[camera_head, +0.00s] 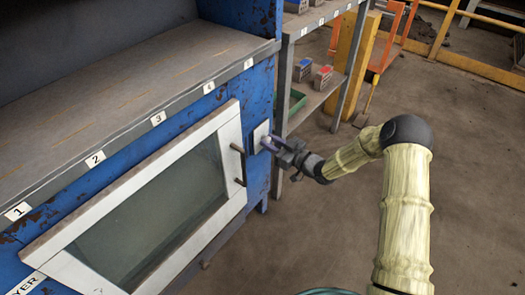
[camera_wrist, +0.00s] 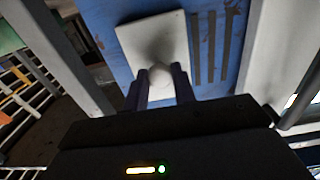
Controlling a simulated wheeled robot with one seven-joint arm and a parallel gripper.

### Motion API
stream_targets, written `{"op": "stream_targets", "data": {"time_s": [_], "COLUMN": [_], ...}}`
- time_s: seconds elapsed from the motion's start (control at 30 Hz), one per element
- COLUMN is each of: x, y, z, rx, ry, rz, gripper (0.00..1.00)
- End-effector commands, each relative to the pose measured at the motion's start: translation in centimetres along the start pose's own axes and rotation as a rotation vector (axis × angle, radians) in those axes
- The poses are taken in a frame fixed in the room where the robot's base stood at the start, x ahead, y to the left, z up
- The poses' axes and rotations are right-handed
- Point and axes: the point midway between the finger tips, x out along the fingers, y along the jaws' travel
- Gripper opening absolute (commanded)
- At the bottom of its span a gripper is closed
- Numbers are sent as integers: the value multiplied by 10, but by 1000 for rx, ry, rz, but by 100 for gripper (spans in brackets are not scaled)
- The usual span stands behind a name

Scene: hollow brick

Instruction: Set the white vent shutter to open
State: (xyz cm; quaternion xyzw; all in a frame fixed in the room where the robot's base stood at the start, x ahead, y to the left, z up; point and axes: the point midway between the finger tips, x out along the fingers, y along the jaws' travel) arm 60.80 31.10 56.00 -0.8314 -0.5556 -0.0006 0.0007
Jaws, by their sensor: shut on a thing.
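The white vent shutter (camera_head: 260,134) is a small square plate on the blue cabinet, right of the framed glass door. In the wrist view the shutter plate (camera_wrist: 143,38) has a round pale knob (camera_wrist: 160,75) near its lower edge. Several dark vent slots (camera_wrist: 211,48) show on the blue panel just right of the plate; whether more lie behind it is hidden. My gripper (camera_head: 270,144) reaches the shutter from the right. In the wrist view my gripper (camera_wrist: 160,88) has its two fingers closed on either side of the knob.
The white-framed door (camera_head: 222,198) with a dark handle (camera_head: 239,165) is close to the left of my gripper. A shelf rack (camera_head: 320,98) with small boxes stands behind it on the right. The brown floor (camera_head: 310,235) in front is clear.

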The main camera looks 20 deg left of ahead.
Motion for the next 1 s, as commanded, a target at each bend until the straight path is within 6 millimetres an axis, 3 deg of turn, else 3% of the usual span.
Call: {"op": "stream_targets", "data": {"time_s": [0.13,0.47,0.5,0.6,1.0], "x": [0,-1,-1,-1,-7], "y": [17,23,23,23,21], "z": [0,0,0,0,-1], "rx": [-1,-2,-2,-2,1], "ry": [-1,-2,-2,-2,-3], "rz": [0,7,8,7,3], "gripper": [0,0,32,48,48]}}
